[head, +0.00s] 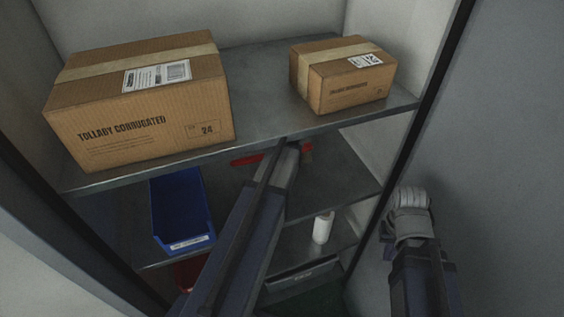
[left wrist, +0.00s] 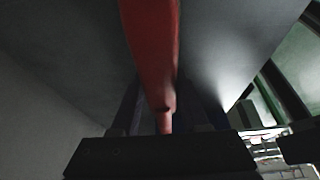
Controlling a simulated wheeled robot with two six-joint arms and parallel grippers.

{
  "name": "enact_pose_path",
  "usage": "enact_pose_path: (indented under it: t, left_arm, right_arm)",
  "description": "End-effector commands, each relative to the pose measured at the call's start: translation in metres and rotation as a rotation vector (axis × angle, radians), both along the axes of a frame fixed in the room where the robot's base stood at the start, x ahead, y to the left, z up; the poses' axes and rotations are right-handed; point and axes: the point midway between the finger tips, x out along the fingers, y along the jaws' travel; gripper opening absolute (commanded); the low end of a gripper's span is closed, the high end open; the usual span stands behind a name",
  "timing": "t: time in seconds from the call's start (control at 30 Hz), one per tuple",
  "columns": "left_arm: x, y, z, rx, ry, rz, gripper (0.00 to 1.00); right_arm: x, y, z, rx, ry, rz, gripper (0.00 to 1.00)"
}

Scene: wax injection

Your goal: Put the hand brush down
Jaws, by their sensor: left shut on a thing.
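The hand brush shows as a red handle (left wrist: 152,50) in the left wrist view, running up from my left gripper (left wrist: 168,118), which is shut on it. In the head view, my left arm reaches under the upper shelf. A red piece (head: 247,159), apparently the brush, shows beside the arm's far end. The left fingertips are hidden there by the shelf and arm. I cannot tell whether the brush touches the shelf below. My right gripper (head: 408,212) is apart from it, at the right by the cabinet's side; its jaw opening does not show clearly.
Two cardboard boxes (head: 140,105) (head: 345,75) stand on the upper shelf (head: 270,112). Below are a blue bin (head: 180,212) at the left and a white cylinder (head: 322,228) at the right. The middle shelf (head: 345,180) has bare room right of my arm.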

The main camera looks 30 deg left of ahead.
Motion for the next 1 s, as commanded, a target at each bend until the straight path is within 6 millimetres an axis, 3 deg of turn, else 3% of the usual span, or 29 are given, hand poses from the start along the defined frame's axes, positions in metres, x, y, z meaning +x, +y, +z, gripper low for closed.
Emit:
enact_pose_path:
  t: [0.23, 0.57, 1.0]
  left_arm:
    - [0.000, 0.000, -0.032, 0.000, 0.000, 0.000, 0.00]
    - [0.000, 0.000, -0.032, 0.000, 0.000, 0.000, 0.00]
    - [0.000, -0.001, -0.046, -0.003, -0.001, 0.001, 0.00]
  right_arm:
    - [0.000, 0.000, -0.032, 0.000, 0.000, 0.000, 0.00]
    - [0.000, 0.000, -0.032, 0.000, 0.000, 0.000, 0.00]
    - [0.000, 0.000, -0.046, 0.000, 0.000, 0.000, 0.00]
